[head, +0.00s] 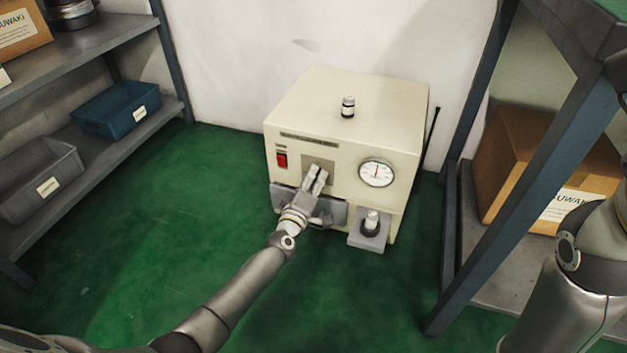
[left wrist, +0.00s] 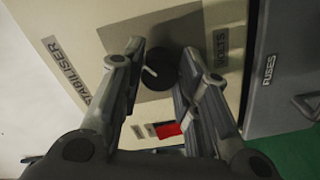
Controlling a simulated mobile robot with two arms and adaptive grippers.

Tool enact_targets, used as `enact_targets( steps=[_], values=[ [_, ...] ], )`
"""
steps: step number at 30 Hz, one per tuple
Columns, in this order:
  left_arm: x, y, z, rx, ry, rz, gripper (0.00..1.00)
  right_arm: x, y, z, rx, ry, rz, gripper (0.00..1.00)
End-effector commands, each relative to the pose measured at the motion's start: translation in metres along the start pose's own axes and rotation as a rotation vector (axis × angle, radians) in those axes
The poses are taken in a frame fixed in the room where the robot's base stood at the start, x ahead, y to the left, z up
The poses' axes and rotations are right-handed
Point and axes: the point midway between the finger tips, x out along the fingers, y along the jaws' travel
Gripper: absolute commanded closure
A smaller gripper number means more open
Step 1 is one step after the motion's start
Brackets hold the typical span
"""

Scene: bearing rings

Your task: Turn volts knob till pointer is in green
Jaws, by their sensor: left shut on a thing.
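The cream stabiliser box (head: 330,105) stands on the green floor against the wall. My left gripper (head: 316,176) is at its front panel, shut on the volts knob (left wrist: 164,71). In the left wrist view the knob is black with a white mark, between the two fingers, beside the VOLTS label (left wrist: 220,47). The gripper hides the knob in the head view. The round white dial (head: 376,173) is right of the gripper; its pointer stands about upright, and I cannot make out a green band. My right gripper is out of view.
A red switch (head: 282,160) is left of the gripper. A grey fuses panel (left wrist: 280,85) is low on the front. A silver-and-black part (head: 371,224) sits on a grey ledge, another (head: 348,106) on top. Shelves flank the box, with a blue bin (head: 115,110) and a carton (head: 515,155).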

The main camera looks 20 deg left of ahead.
Motion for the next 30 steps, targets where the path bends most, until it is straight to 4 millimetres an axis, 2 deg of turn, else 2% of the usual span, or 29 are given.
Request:
enact_targets(
  steps=[5, 6, 11, 23, 30],
  values=[
    [0.000, -0.001, 0.001, 0.001, -0.001, -0.002, 0.94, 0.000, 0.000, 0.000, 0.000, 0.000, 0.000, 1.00],
    [0.000, -0.001, 0.001, 0.001, -0.001, -0.002, 0.69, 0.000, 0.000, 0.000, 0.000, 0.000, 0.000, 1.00],
    [0.000, -0.001, 0.000, 0.001, -0.001, -0.001, 0.48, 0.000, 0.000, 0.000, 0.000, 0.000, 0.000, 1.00],
    [-0.004, -0.001, 0.001, 0.000, -0.001, -0.001, 0.48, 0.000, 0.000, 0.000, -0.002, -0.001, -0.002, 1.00],
    [-0.033, -0.001, 0.001, -0.002, 0.000, -0.002, 0.48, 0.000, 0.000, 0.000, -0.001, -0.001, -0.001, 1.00]
  ],
)
